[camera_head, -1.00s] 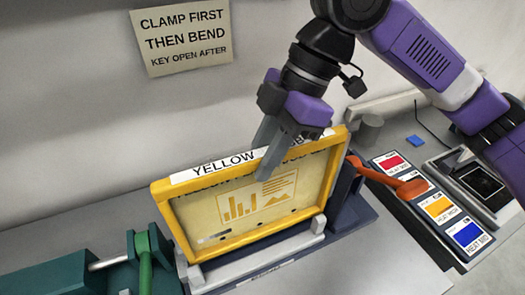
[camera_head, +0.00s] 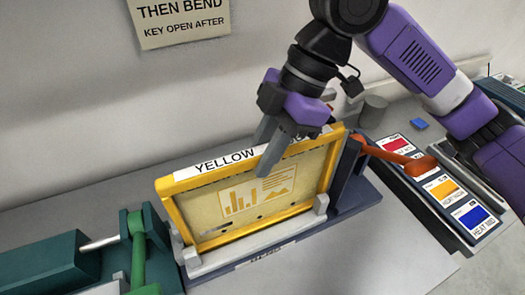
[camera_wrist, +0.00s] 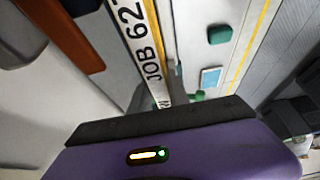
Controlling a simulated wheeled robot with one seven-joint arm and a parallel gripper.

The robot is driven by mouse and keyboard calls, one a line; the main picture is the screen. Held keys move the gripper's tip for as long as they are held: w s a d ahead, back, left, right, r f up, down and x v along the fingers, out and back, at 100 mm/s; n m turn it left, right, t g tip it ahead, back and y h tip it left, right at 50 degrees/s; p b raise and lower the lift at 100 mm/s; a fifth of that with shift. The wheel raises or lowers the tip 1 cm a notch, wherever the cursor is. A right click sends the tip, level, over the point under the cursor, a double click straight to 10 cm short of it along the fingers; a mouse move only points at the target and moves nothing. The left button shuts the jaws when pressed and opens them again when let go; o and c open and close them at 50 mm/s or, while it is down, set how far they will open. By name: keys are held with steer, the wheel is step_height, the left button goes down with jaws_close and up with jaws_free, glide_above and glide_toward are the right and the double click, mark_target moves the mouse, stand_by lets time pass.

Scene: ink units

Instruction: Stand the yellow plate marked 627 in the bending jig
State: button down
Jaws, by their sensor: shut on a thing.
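The yellow plate (camera_head: 180,215) is an upright, slightly tilted yellow frame around a pale panel with a chart drawing. Its top label reads YELLOW in the head view and JOB 62- in the wrist view (camera_wrist: 140,45), the last digit cut off. My gripper (camera_head: 268,150) is shut on the plate's top edge, right of its middle. The bending jig (camera_head: 350,195) is dark blue with a light grey rail and posts. The plate's lower edge is at the rail, between the end posts. I cannot tell whether it touches the jig floor.
A green clamp unit (camera_head: 60,262) with a rod stands left of the jig. An orange lever (camera_head: 395,152) reaches right from the jig over a panel of red, yellow and blue heat cards (camera_head: 445,190). A grey cylinder (camera_head: 373,110) and small blue block (camera_head: 419,124) lie behind. A wall sign hangs above.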

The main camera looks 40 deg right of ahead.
steer(key=shift+f, duration=0.3)
stand_by(0.6)
steer(key=c, duration=1.2)
jaws_free()
steer(key=shift+o, duration=0.2)
steer(key=b+v, duration=0.1)
steer(key=v, duration=0.6)
steer(key=shift+d+r, duration=0.1)
steer(key=shift+r, duration=0.25)
steer(key=shift+r, duration=0.1)
step_height(320, 180, up, 5)
steer(key=p, duration=0.4)
steer(key=shift+p, duration=0.35)
steer(key=shift+s, duration=0.1)
